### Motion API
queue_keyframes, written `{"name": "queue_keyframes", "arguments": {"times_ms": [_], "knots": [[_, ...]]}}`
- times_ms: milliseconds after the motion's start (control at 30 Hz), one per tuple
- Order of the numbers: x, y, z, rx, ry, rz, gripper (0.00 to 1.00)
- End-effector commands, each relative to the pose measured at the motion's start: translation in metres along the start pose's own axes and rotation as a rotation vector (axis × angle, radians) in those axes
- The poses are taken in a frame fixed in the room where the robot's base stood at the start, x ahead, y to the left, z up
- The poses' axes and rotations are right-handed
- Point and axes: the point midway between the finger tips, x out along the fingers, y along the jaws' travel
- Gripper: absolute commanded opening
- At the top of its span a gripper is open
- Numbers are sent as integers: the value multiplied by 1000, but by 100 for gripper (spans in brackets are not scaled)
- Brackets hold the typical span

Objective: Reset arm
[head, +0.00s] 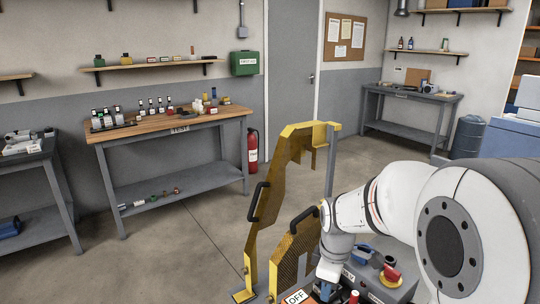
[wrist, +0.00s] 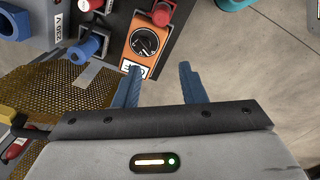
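My white arm (head: 380,200) reaches down at the right of the head view, over a dark machine panel. My gripper (wrist: 160,85) shows in the wrist view with its two blue fingers spread apart and nothing between them. Just beyond the fingertips is an orange plate with a black rotary knob (wrist: 145,41). An OFF label (head: 296,298) shows at the bottom edge of the head view. In the head view, the gripper's fingertips cannot be made out clearly.
A yellow guard frame (head: 262,228) with black handles stands left of my arm. The panel also has a red button (wrist: 160,14) and a blue plug (wrist: 87,46). A wooden-topped bench (head: 165,125) with bottles stands at the back left; open floor lies between.

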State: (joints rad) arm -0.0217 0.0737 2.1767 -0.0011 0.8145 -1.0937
Motion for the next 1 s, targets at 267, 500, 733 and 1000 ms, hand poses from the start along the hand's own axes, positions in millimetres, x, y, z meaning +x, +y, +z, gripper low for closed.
{"name": "queue_keyframes", "arguments": {"times_ms": [267, 500, 733, 1000], "knots": [[-90, -70, 41, 622, 61, 65, 37], [-119, -114, 65, 1011, 114, 83, 37], [-121, -124, 71, 1105, 127, 84, 37], [-121, -124, 71, 1105, 127, 84, 37]]}}
